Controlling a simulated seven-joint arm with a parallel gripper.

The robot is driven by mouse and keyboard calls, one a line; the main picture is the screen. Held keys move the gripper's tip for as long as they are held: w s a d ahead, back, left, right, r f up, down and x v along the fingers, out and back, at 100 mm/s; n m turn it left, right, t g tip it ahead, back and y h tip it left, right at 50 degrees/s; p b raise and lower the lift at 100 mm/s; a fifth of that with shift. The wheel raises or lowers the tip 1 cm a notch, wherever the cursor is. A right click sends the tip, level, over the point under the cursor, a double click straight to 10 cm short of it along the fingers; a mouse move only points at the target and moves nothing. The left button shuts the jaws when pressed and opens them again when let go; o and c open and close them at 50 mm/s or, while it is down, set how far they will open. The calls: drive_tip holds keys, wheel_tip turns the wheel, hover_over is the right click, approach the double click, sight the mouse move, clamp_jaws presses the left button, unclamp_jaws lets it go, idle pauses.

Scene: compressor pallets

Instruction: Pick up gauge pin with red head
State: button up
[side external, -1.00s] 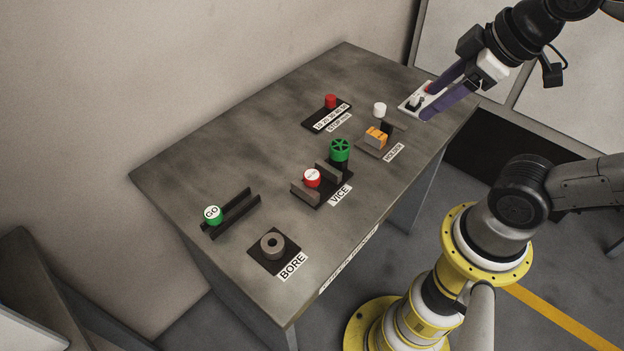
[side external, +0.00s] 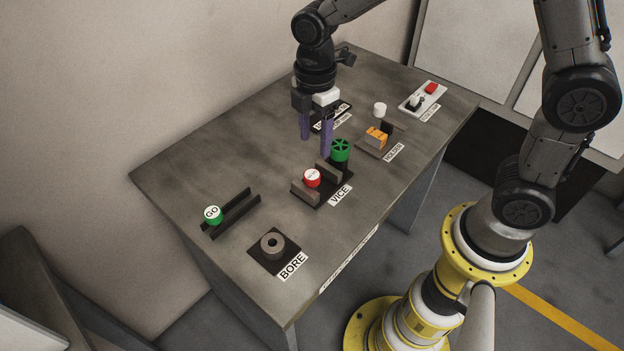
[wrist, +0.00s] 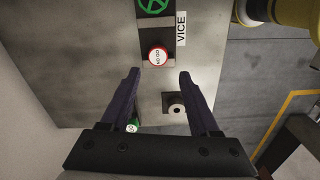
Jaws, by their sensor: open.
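The gauge pin with the red head (side external: 312,178) sits at the vice (side external: 337,184), its round head with a white labelled face. In the wrist view the red head (wrist: 158,54) reads "NO GO" and lies ahead of my fingers, between their lines. My gripper (side external: 316,148) has purple fingers pointing down above the table, behind the vice and over its upper left side. It is open and empty, and its fingers (wrist: 159,75) stand wide apart in the wrist view. The pin's shank is hidden.
A green-headed GO pin (side external: 213,214) rests at a dark rail on the left. The bore block (side external: 272,245) stands at the front. A green handwheel (side external: 340,150) is beside the vice. An orange block (side external: 376,137) sits in the holder. A switch box (side external: 422,97) is at the far right.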

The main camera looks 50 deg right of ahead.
sight(313, 174)
wheel_tip(313, 174, down, 7)
drive_tip(key=shift+w+a+f, duration=0.1)
drive_tip(key=shift+f, duration=1.35)
drive_tip(key=shift+w+f, duration=0.1)
drive_tip(key=shift+f, duration=1.35)
drive_tip(key=shift+c, duration=0.2)
clamp_jaws()
